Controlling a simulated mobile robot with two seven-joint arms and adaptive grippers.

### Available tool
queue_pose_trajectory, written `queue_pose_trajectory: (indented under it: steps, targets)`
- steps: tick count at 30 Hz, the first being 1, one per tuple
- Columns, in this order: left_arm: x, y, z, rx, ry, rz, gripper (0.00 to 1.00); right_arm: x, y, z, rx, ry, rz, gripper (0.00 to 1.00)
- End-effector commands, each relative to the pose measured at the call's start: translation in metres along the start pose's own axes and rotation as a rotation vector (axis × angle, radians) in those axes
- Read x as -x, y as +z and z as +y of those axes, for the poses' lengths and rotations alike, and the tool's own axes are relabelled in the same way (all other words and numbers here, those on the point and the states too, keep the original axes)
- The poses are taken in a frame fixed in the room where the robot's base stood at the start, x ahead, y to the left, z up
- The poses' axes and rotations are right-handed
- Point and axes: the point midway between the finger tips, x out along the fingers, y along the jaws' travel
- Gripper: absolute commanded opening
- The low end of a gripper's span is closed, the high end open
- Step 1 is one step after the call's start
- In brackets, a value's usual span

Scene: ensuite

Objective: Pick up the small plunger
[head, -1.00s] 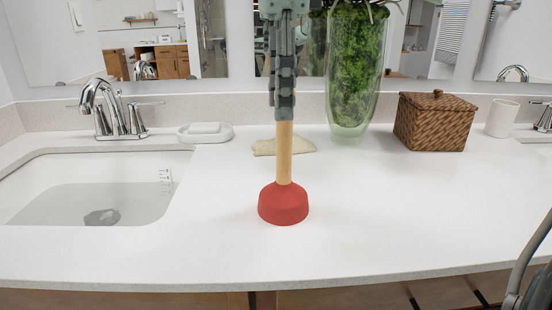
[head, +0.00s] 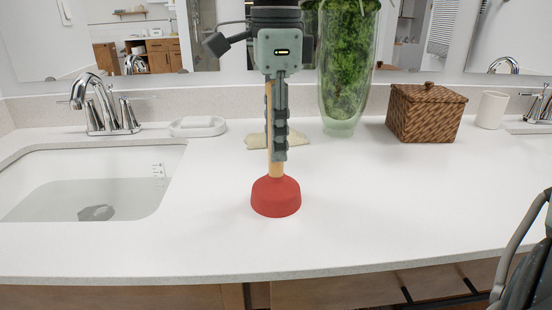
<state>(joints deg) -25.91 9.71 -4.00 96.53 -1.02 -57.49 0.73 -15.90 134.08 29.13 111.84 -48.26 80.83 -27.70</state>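The small plunger stands upright on the white counter (head: 350,215), its red rubber cup (head: 276,197) flat on the surface. The gripper points straight down over the plunger. A dark finger hides most of the upper handle, and a strip of wood shows along the finger's left side. I cannot tell whether the fingers press on the handle.
A green glass vase (head: 344,115) with foliage stands behind to the right, near a woven box (head: 425,113) and a white cup (head: 491,110). A sink (head: 85,190), faucet (head: 105,110) and soap dish (head: 198,126) are left. A beige item (head: 258,142) lies behind the handle. The front counter is clear.

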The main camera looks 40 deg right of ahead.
Motion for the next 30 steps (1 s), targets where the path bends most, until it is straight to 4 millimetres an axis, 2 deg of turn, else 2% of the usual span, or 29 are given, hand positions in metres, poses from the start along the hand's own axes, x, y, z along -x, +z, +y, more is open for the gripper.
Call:
queue_pose_trajectory:
  steps: [1,7,20,23,28,30]
  targets:
    - [0.0,0.0,0.0,0.0,0.0,0.0,0.4,0.0,0.0,0.0,0.0,0.0,0.0,0.24]
    - [0.0,0.0,0.0,0.0,0.0,0.0,0.4,0.0,0.0,0.0,0.0,0.0,0.0,0.0]
    - [0.0,0.0,0.0,0.0,0.0,-0.001,0.4,0.007,0.0,0.0,-0.001,-0.001,0.0,0.0]
    - [0.0,0.0,0.0,0.001,0.001,-0.001,0.4,0.016,0.001,-0.001,-0.001,-0.004,0.0,0.0]
    - [0.004,-0.005,0.0,0.004,0.002,0.007,0.4,0.045,0.001,-0.001,-0.001,-0.005,-0.001,0.0]
    - [0.006,-0.007,-0.001,0.007,0.002,0.01,0.4,0.052,0.018,0.001,0.002,-0.005,0.004,0.0]
